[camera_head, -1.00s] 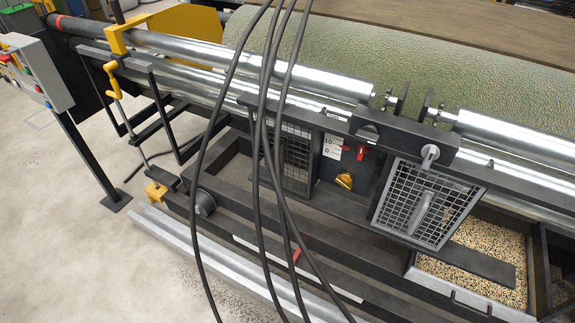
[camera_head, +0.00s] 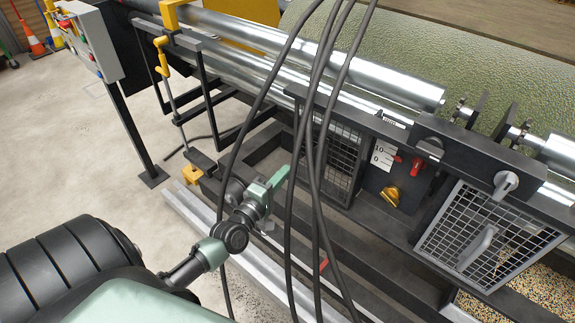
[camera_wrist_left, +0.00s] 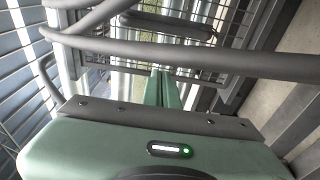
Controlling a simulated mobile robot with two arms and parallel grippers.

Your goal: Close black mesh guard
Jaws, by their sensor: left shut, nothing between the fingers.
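The black mesh guard (camera_head: 343,160) is a dark framed grid left of the dial panel, partly hidden behind hanging cables. It seems to stand at an angle to the machine's front, but the cables make its exact opening hard to tell. My left gripper (camera_head: 280,177) is shut and empty, just left of this guard and close to the cables. In the left wrist view, the shut green fingers (camera_wrist_left: 163,88) point toward a mesh panel (camera_wrist_left: 118,48) with a dark handle (camera_wrist_left: 166,26). I cannot tell whether they touch it. My right gripper is out of view.
Thick black cables (camera_head: 318,110) hang between me and the guard; they cross close in the left wrist view (camera_wrist_left: 200,62). A second, grey-framed mesh guard (camera_head: 452,232) is at right. A dial panel (camera_head: 393,172) sits between the guards. A control box (camera_head: 92,45) stands at left.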

